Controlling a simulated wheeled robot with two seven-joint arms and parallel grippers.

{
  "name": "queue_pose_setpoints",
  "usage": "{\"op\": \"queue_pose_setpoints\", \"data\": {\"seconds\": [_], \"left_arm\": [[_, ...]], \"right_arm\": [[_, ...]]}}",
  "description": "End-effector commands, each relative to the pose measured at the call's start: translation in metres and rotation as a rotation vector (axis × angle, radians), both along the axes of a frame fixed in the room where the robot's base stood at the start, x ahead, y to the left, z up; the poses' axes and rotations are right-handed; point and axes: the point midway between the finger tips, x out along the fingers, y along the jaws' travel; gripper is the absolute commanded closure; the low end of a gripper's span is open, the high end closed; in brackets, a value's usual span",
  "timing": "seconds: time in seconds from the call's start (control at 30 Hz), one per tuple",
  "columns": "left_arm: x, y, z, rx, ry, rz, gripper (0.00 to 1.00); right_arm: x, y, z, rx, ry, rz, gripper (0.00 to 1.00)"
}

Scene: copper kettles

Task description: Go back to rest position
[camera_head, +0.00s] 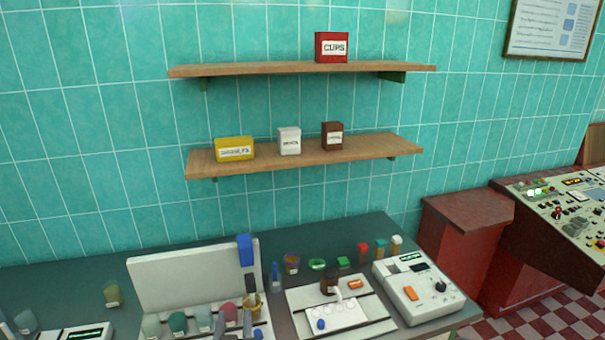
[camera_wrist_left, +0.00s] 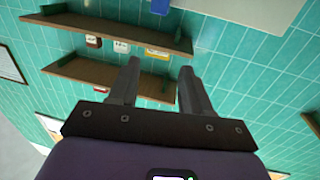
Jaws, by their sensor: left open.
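My left gripper (camera_head: 235,322) shows at the bottom edge of the head view, in front of the white panel's cups, with only its grey fingers visible. In the left wrist view my left gripper (camera_wrist_left: 160,68) has its two fingers apart with nothing between them; that view is upside down, and the shelves and tiled wall lie beyond the fingers. My right gripper is in neither view.
A white upright panel (camera_head: 185,275) with a blue block (camera_head: 245,250) stands on the dark counter. A white tray (camera_head: 372,321) and a white device (camera_head: 440,300) stand to its right. Two wooden shelves (camera_head: 270,70) carry labelled boxes. Several small cups stand near the fingers.

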Motion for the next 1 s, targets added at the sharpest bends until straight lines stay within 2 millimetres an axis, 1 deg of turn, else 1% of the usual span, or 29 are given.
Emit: {"op": "queue_pose_setpoints", "data": {"seconds": [0.1,0.17,0.2,0.27,0.3,0.37,0.47,0.53,0.57,0.6,0.67,0.7,0.73,0.77,0.8,0.87,0.9,0.97,1.0], "left_arm": [[0.004,-0.002,-0.034,-0.007,0.098,-0.025,0.52],[0.005,-0.004,-0.053,-0.013,0.153,-0.041,0.52],[0.006,-0.005,-0.066,-0.02,0.192,-0.052,0.52],[0.005,-0.006,-0.086,-0.029,0.253,-0.065,0.52],[0.004,-0.007,-0.101,-0.038,0.297,-0.075,0.52],[0.0,-0.007,-0.124,-0.053,0.366,-0.088,0.52],[-0.01,-0.009,-0.168,-0.089,0.503,-0.11,0.52],[-0.022,-0.01,-0.204,-0.124,0.621,-0.124,0.52],[-0.03,-0.011,-0.222,-0.144,0.68,-0.131,0.52],[-0.042,-0.012,-0.246,-0.174,0.763,-0.139,0.52],[-0.064,-0.015,-0.28,-0.227,0.893,-0.149,0.52],[-0.08,-0.017,-0.301,-0.264,0.976,-0.155,0.52],[-0.092,-0.019,-0.314,-0.291,1.035,-0.16,0.52],[-0.104,-0.021,-0.326,-0.319,1.091,-0.163,0.52],[-0.12,-0.025,-0.341,-0.355,1.161,-0.168,0.52],[-0.144,-0.03,-0.359,-0.41,1.262,-0.173,0.52],[-0.16,-0.035,-0.369,-0.447,1.327,-0.177,0.52],[-0.184,-0.041,-0.382,-0.503,1.422,-0.183,0.52],[-0.201,-0.046,-0.389,-0.542,1.485,-0.188,0.52]], "right_arm": [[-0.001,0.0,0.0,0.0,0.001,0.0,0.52],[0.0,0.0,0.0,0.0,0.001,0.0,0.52],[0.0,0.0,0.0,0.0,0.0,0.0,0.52],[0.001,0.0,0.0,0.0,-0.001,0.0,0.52],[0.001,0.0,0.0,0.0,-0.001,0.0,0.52],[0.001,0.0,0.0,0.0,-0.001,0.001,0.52],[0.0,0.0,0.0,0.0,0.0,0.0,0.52],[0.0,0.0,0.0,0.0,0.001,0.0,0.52],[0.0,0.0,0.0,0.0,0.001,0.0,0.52],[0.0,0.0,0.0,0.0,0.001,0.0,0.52],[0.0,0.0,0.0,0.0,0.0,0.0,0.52],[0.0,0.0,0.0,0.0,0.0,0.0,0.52],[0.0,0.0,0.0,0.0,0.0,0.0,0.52],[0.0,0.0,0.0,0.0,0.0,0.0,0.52],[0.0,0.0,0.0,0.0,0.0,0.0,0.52],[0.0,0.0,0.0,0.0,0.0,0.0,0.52],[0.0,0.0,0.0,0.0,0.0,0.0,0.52],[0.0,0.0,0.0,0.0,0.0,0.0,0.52],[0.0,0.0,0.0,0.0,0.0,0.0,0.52]]}}
